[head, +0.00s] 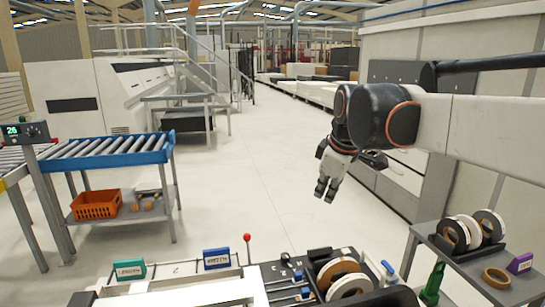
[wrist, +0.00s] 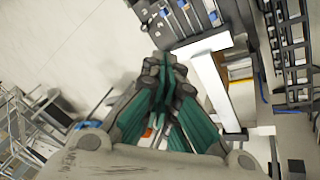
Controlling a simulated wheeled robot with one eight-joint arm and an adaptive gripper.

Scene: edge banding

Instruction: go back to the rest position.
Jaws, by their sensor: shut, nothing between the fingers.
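My gripper (head: 326,187) hangs in the air on the outstretched arm in the head view, above the open floor and beyond the bench. Its fingers are together and nothing shows between them. In the wrist view my gripper (wrist: 163,75) fills the middle, its fingers with green inner sides closed up. The gripper is apart from the bench and touches nothing that I can see.
A bench with edge-band rolls (head: 345,277) and a white panel (head: 185,292) stands at the near edge. A side table with rolls (head: 472,230) is at right. A roller conveyor (head: 100,150) with an orange crate (head: 96,204) below is at left. The middle floor (head: 245,180) is clear.

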